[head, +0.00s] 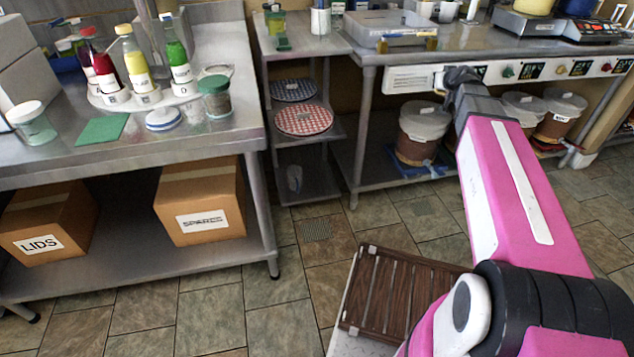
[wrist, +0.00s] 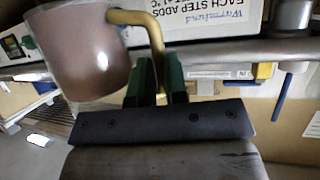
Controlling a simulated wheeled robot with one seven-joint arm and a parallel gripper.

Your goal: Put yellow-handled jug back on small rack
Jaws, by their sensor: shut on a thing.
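A translucent brownish jug (wrist: 82,55) with a bent yellow handle (wrist: 155,40) fills the upper left of the wrist view. My gripper (wrist: 156,78) has green fingers that are shut on the handle, and the jug hangs to their left. In the head view my arm reaches toward the back bench; its wrist end shows, but the fingers and held jug cannot be made out. A small metal rack (head: 318,147) with several levels stands left of that bench. Round checkered pieces, one blue and one red, lie on its shelves, and a small clear item (head: 294,178) is lower down.
The back bench (head: 460,42) carries a clear tub (head: 390,26) and scales (head: 555,24). Lidded buckets (head: 424,132) stand below it. A left bench (head: 160,143) holds bottles and jars, with cardboard boxes (head: 200,200) underneath. A brown slatted rack (head: 395,295) is near me. Tiled floor is open between.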

